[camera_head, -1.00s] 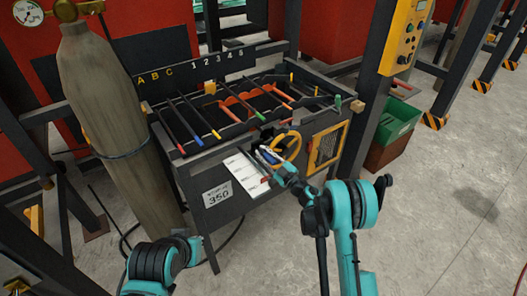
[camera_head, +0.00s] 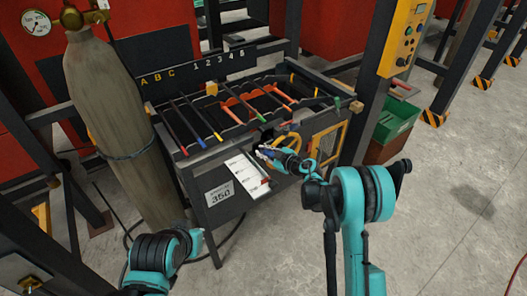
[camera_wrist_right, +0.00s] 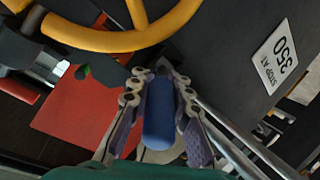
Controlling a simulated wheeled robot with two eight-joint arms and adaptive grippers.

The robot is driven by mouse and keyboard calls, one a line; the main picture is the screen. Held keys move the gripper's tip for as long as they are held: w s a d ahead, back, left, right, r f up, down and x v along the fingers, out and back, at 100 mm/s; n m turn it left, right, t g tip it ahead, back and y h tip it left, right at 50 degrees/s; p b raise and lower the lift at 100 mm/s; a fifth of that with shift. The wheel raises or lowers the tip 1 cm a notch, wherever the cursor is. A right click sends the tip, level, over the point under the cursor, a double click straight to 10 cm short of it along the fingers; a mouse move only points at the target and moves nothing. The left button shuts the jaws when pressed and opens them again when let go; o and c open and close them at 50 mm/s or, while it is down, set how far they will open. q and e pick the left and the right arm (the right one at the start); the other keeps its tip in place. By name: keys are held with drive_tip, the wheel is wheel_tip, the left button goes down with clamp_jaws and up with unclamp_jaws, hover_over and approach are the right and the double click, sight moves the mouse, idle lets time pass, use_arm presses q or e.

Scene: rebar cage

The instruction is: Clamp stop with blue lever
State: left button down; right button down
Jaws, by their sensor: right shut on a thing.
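The blue lever (camera_wrist_right: 158,112) is a rounded blue handle in the right wrist view. It lies between the two fingers of my right gripper (camera_wrist_right: 157,105), which is shut on it. In the head view my right gripper (camera_head: 268,153) is at the front of the dark rebar bench (camera_head: 225,168), beside the yellow handwheel (camera_head: 290,140). The stop itself is mostly hidden behind the gripper.
The yellow handwheel rim (camera_wrist_right: 110,40) passes close above the fingers in the wrist view. Several coloured bars lie across the bench. A gas cylinder (camera_head: 110,110) stands left, a green bin (camera_head: 397,120) right.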

drive_tip(key=c, duration=1.4)
unclamp_jaws()
drive_tip(key=shift+o, duration=0.2)
drive_tip(key=v, duration=1.2)
drive_tip(key=shift+w+r, duration=0.1)
